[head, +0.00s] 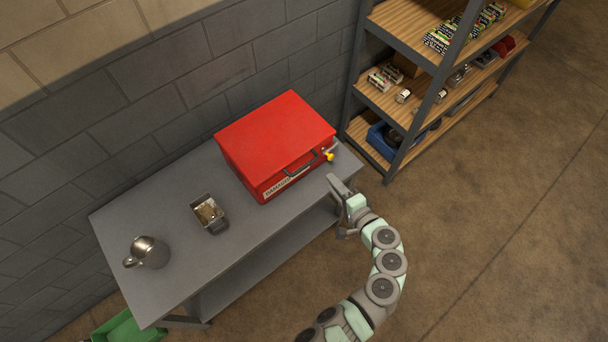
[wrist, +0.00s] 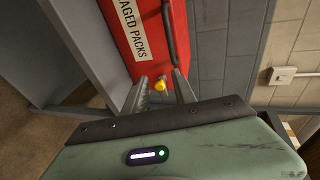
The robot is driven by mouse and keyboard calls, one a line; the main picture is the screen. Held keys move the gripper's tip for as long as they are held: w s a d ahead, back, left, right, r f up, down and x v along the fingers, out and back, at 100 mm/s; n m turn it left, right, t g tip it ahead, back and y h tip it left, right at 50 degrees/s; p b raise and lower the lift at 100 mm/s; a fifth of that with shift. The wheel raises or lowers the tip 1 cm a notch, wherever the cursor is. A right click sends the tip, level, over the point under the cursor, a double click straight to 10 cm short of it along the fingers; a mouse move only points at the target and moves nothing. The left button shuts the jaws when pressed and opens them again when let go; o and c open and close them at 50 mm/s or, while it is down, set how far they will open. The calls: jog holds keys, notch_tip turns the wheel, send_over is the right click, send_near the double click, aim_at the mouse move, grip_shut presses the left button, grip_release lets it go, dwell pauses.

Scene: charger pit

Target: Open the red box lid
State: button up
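The red box (head: 275,145) stands on the right end of the grey bench, and its lid (head: 275,125) looks closed. A dark handle (head: 300,163) is on its front, beside a white label (head: 287,181). A yellow knob (head: 329,155) sits at the front right corner. My gripper (head: 342,206) is in front of the box's right end, apart from it, with its fingers spread. In the wrist view, the yellow knob (wrist: 159,86) appears between the two fingers of my gripper (wrist: 161,78), and the handle (wrist: 168,32) runs above. The fingers hold nothing that I can see.
The bench (head: 175,225) also bears a small metal tin (head: 209,213) and a metal jug (head: 150,252). A shelf rack (head: 440,75) stands right of the bench, and a block wall (head: 190,85) lies behind. A green bin (head: 127,328) is on the floor. Floor at right is clear.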

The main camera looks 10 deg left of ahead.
aim_at(304, 166)
jog(key=w+a, duration=0.1)
jog(key=a, duration=0.2)
jog(key=w+a+n+y+b, duration=0.1)
jog(key=w+a, duration=0.1)
jog(key=a, duration=0.1)
jog(key=w+a+g+y, duration=0.1)
jog(key=w+a, duration=0.1)
jog(key=a, duration=0.2)
jog(key=shift+f+b, duration=0.15)
jog(key=shift+b, duration=0.15)
jog(key=c, duration=0.6)
jog(key=shift+f, duration=0.15)
grip_shut()
